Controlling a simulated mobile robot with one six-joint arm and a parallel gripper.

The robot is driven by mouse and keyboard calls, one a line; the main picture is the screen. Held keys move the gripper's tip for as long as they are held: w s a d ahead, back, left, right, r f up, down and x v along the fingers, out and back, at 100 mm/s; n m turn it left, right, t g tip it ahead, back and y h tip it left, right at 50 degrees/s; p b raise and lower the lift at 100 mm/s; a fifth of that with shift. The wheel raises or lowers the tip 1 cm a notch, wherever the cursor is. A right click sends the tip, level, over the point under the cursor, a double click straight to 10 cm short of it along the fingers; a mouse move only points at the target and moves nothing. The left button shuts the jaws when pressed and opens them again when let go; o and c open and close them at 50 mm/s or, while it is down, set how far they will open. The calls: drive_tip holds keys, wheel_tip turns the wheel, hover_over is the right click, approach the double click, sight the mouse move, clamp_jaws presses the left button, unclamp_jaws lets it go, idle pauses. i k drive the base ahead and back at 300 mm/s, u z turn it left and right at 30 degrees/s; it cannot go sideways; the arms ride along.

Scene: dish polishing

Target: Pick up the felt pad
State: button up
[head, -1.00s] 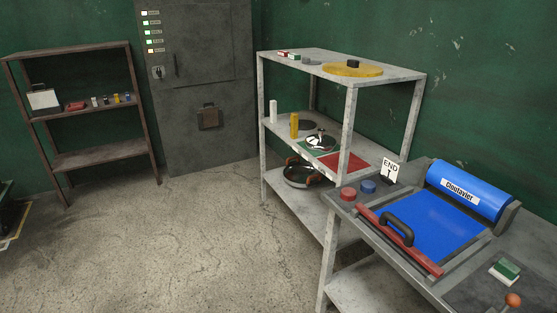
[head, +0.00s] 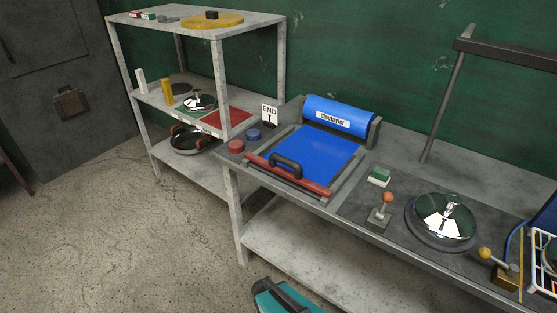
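A small block with a green top and white lower layer (head: 379,176) lies on the workbench, on the dark mat behind the orange-knobbed lever. It looks like a pad, but I cannot tell for sure that it is the felt pad. A smaller red-and-white block (head: 135,14) lies on the top shelf of the grey rack, with another small block beside it. My gripper is not in view.
On the bench stand the blue roller unit (head: 335,122), an orange-knobbed lever (head: 380,216), a shiny domed lid (head: 445,217) on a round base, and a yellow-knobbed lever (head: 500,270). A white wire rack is at the right edge. Open floor (head: 90,230) lies left.

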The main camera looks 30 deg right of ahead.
sight(379, 176)
drive_tip(key=u, duration=1.3)
drive_tip(key=k, duration=0.1)
drive_tip(key=z, duration=2.8)
